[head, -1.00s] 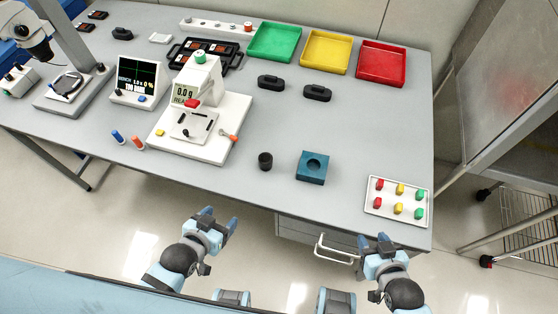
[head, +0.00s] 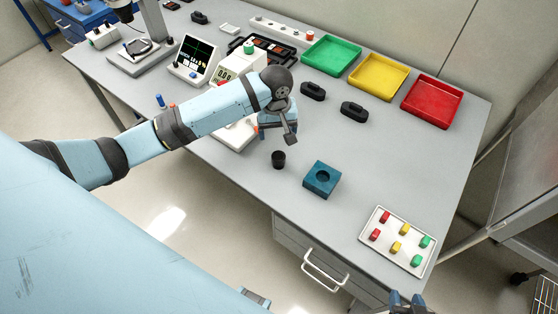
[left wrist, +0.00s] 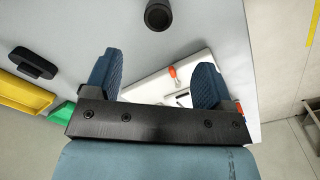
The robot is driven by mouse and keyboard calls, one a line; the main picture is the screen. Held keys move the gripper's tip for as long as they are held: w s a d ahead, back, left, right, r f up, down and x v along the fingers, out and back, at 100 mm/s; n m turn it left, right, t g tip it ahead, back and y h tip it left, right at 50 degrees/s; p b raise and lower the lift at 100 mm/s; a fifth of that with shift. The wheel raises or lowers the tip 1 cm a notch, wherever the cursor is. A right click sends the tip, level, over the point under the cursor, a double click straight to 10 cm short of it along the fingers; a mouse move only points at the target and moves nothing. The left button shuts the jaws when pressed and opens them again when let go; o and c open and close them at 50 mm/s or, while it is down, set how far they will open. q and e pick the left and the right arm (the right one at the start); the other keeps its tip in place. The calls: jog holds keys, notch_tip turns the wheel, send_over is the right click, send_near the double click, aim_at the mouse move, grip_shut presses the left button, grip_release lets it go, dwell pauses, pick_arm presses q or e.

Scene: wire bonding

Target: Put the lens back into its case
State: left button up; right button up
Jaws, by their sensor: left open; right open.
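The lens (head: 279,159), a small black cylinder, stands upright on the grey bench. It also shows at the top of the left wrist view (left wrist: 157,15), beyond my fingertips. The case (head: 321,179) is a teal block with a round recess that looks empty, to the right of the lens. My left gripper (head: 275,128) is above the bench just behind the lens, partly hidden by its own wrist. In the left wrist view its blue fingers (left wrist: 157,78) are wide apart with nothing between them. My right gripper (head: 408,302) is open at the bottom edge, partly cut off.
A white tray of coloured pieces (head: 397,240) lies at the bench's right front. Green (head: 331,54), yellow (head: 378,77) and red (head: 431,102) trays line the back. Two black objects (head: 354,109) sit before them. A white device (head: 236,66) stands behind my left arm.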

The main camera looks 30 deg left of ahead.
aim_at(279, 156)
pick_arm(q)
jog(key=f, duration=0.8)
jog(key=shift+a, duration=0.2)
jog(key=shift+w+d+f, duration=0.1)
jog(key=shift+w+f, duration=0.05)
jog(key=shift+f, duration=1.2)
jog(key=shift+w+d+f, duration=0.1)
jog(key=shift+w+f, duration=0.05)
jog(key=shift+f, duration=1.2)
jog(key=c, duration=1.1)
